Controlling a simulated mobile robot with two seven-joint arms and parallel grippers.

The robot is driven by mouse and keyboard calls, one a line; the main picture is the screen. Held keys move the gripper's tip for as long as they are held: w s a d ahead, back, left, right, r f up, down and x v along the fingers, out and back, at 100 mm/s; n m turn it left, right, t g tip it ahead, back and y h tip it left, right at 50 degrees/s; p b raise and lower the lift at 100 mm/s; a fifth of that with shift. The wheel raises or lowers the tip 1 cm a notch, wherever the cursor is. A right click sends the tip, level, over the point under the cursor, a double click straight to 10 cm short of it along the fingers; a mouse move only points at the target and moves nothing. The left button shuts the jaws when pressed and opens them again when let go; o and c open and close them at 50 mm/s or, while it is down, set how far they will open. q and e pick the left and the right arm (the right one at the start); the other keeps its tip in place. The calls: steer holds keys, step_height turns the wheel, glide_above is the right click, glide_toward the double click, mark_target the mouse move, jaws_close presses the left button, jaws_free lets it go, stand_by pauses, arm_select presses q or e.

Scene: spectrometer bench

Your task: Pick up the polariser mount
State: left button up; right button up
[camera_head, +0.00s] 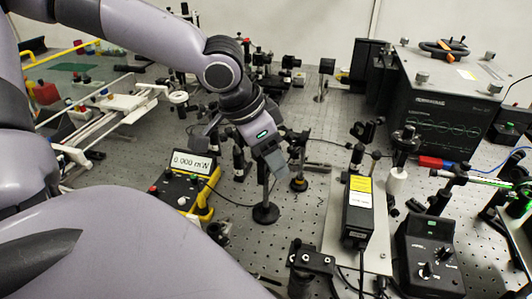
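My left gripper (276,163) reaches in from the upper left and points down over the middle of the bench. Its fingers are seen from above and behind, and the gap between them is hidden. Directly below it a post on a round black base (265,213) stands upright on the breadboard. The top of this post is hidden behind the gripper, so I cannot tell whether it carries the polariser mount or whether the fingers touch it. Another post with a round base (299,184) stands just to the right. My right gripper is not in view.
A yellow power meter (182,190) reading 0.000 mW stands left of the post. A black box with a yellow label (358,212) sits on a plate to the right, with a black control box (428,250) beyond. A large instrument (445,105) stands at the back right.

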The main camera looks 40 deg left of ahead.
arm_select(q)
jaws_close()
steer(key=shift+r, duration=0.1)
steer(key=shift+w+r, duration=0.1)
steer(key=shift+r, duration=0.65)
step_height(320, 180, up, 18)
steer(key=p, duration=0.1)
steer(key=shift+r+p, duration=0.25)
steer(key=shift+p, duration=0.15)
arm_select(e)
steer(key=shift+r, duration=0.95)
